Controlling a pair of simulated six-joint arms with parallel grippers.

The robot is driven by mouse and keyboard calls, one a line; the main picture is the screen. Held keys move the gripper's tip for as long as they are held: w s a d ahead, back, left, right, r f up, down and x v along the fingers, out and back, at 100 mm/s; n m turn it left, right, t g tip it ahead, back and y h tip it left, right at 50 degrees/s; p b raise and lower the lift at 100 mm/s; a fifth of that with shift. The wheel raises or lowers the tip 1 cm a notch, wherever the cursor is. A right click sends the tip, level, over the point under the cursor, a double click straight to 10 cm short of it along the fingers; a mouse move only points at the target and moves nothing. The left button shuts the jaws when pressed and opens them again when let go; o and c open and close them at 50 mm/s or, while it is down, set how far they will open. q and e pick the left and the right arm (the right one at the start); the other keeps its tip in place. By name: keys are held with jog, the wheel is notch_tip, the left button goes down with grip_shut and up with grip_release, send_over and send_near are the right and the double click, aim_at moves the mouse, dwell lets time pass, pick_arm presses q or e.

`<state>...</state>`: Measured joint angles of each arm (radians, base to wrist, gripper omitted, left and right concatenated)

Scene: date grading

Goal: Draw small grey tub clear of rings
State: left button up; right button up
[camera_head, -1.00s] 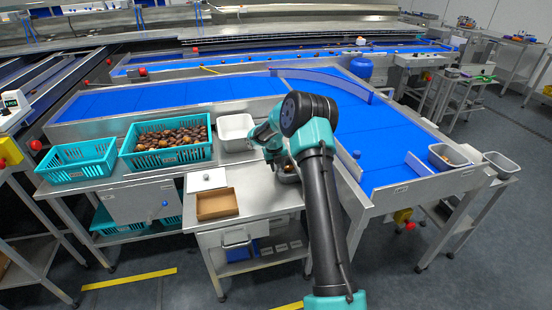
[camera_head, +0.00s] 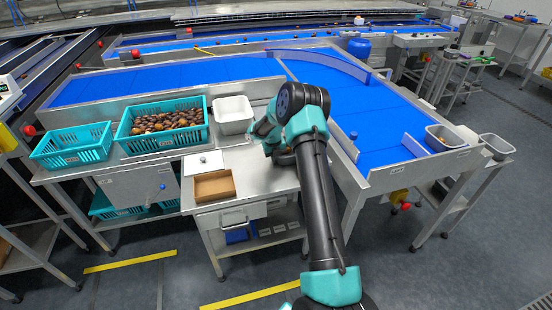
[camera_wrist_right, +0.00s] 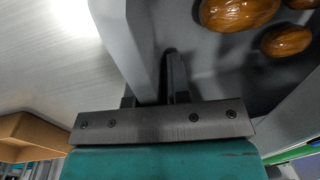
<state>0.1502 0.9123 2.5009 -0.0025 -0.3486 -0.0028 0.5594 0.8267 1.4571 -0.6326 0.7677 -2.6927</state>
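The small grey tub (camera_head: 285,160) stands on the steel bench, partly hidden behind my right arm. In the right wrist view the tub (camera_wrist_right: 225,75) fills the upper right, with brown glossy dates (camera_wrist_right: 238,12) inside it. My right gripper (camera_wrist_right: 155,85) straddles the tub's near wall. One dark finger is inside against the wall, and the other is mostly hidden outside it. The finger gap is narrow and the wall appears to fill it. In the head view the right gripper's fingertips are hidden by the arm. My left gripper is not in view. I cannot make out any rings.
A white tub (camera_head: 234,127) and a teal crate of dates (camera_head: 162,125) stand to the left, beside an empty teal crate (camera_head: 72,147). The blue belt (camera_head: 385,125) lies to the right.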

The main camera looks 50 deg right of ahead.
grip_shut()
jog(key=shift+w+a, duration=0.1)
